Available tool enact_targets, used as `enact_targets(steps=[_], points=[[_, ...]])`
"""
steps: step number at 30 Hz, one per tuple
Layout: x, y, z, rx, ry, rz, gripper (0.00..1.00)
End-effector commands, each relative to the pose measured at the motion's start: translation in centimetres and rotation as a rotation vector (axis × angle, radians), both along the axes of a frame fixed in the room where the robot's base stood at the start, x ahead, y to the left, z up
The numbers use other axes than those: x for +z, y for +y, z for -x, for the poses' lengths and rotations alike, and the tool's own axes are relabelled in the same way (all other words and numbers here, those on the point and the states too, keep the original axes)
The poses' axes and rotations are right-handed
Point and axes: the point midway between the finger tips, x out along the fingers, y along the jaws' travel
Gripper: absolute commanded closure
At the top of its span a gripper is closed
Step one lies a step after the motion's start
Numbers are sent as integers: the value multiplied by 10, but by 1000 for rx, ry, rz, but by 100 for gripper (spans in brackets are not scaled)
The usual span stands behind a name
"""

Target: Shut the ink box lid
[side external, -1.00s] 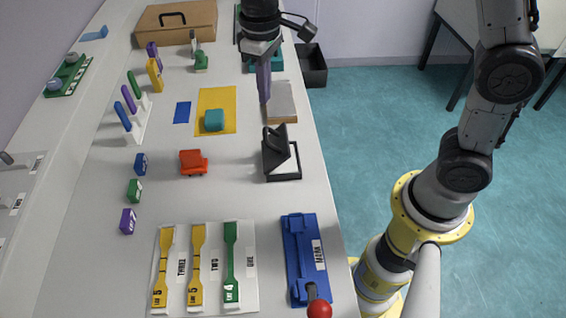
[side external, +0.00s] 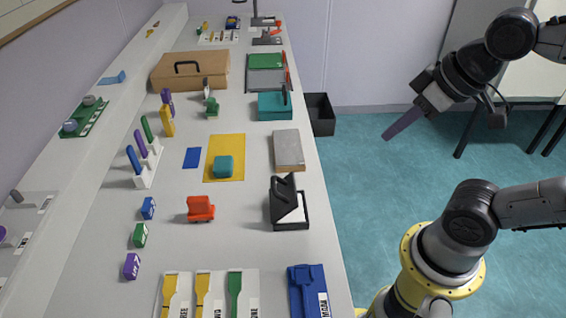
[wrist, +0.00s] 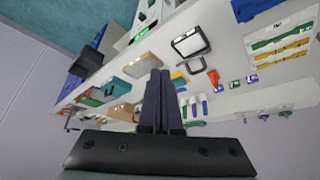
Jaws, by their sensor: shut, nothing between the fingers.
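A small black box (side external: 290,212), which looks like the ink box, sits near the right edge of the bench. Its black lid (side external: 281,194) stands tilted up, with a pale pad showing beside it. The box also shows in the wrist view (wrist: 190,43) as a dark frame around a pale face. My gripper (side external: 386,136) is off the bench to the right, over the floor, well apart from the box. Its long dark fingers (wrist: 158,75) are together and empty in the wrist view.
A red block (side external: 201,208) stands left of the box, and a grey-topped slab (side external: 288,149) lies behind it. A blue mould (side external: 308,290) is in front. A teal box (side external: 274,107) and brown case (side external: 190,71) are farther back. The air between gripper and bench is clear.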

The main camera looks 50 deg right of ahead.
Motion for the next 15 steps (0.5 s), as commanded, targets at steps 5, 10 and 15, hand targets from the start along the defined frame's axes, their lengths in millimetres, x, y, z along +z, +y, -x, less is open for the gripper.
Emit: enact_targets(steps=[5,10,15], points=[[-22,0,12,4,15,2,100],[-6,4,2,103,-22,38,100],[26,21,-41,293,-23,73,100]])
